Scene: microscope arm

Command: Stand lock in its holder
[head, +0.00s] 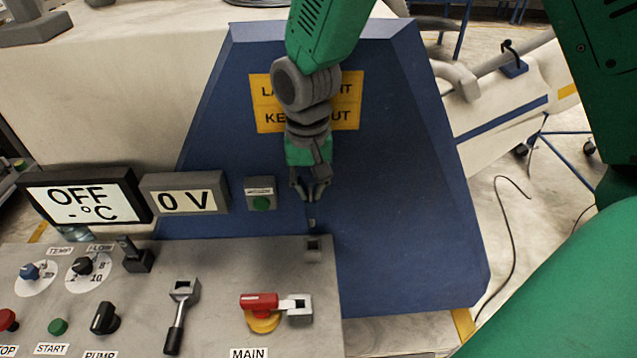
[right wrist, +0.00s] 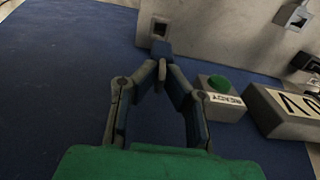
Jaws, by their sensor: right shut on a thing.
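My right gripper (head: 310,192) reaches down from the top in the head view, in front of the blue housing. It is shut on a small grey piece (head: 311,223), seemingly the lock, mostly hidden by the fingers. In the right wrist view the fingertips (right wrist: 163,78) close together, with a small dark block (right wrist: 160,48) just past them. A grey square holder with a dark opening (head: 312,246) sits at the panel's upper right corner, just below the held piece. It also shows in the right wrist view (right wrist: 160,29). Whether piece and holder touch is unclear. My left gripper is out of view.
The grey panel (head: 215,275) carries knobs, a lever and a red MAIN switch (head: 259,304) beside a grey square socket (head: 299,309). A green button box (head: 260,196) and 0 V display (head: 186,198) stand left of the gripper. The blue housing (head: 410,210) is bare to the right.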

